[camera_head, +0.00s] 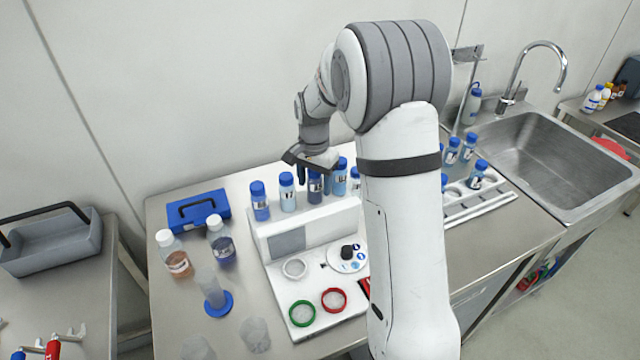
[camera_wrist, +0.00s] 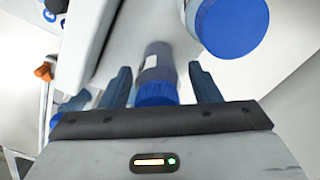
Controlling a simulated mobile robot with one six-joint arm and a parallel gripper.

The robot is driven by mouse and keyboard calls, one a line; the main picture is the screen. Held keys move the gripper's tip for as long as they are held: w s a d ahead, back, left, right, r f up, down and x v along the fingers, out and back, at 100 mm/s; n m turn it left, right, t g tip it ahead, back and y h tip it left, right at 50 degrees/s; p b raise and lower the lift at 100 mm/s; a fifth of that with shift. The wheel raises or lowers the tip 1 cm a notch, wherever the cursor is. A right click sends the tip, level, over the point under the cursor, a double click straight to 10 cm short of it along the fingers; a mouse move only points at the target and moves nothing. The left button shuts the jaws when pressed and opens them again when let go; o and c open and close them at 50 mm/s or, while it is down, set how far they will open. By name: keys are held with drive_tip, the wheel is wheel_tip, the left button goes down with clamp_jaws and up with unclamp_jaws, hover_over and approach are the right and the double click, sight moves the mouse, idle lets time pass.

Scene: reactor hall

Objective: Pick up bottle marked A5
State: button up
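A row of blue-capped bottles stands along the back of a white instrument: one at the left end (camera_head: 260,203), a second (camera_head: 287,193), a third (camera_head: 315,190) below my gripper, a fourth (camera_head: 339,180) and a fifth (camera_head: 355,182) partly behind my arm. Their label marks are too small to read, so I cannot tell which is A5. My gripper (camera_head: 314,172) points down at the third bottle. In the wrist view my gripper (camera_wrist: 159,80) is open, its fingers on either side of a blue-capped bottle (camera_wrist: 157,62), with gaps at both sides. Another blue cap (camera_wrist: 230,27) is close at the upper right.
The white instrument (camera_head: 262,232) has green and red rings in front. Two white-capped bottles (camera_head: 174,254) (camera_head: 221,241), a blue box (camera_head: 198,211) and a cylinder on a blue base (camera_head: 218,303) stand left. A rack (camera_head: 484,207) with blue-capped bottles and a sink (camera_head: 560,160) are right.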

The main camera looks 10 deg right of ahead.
drive_tip(key=c, duration=0.9)
drive_tip(key=shift+r, duration=0.1)
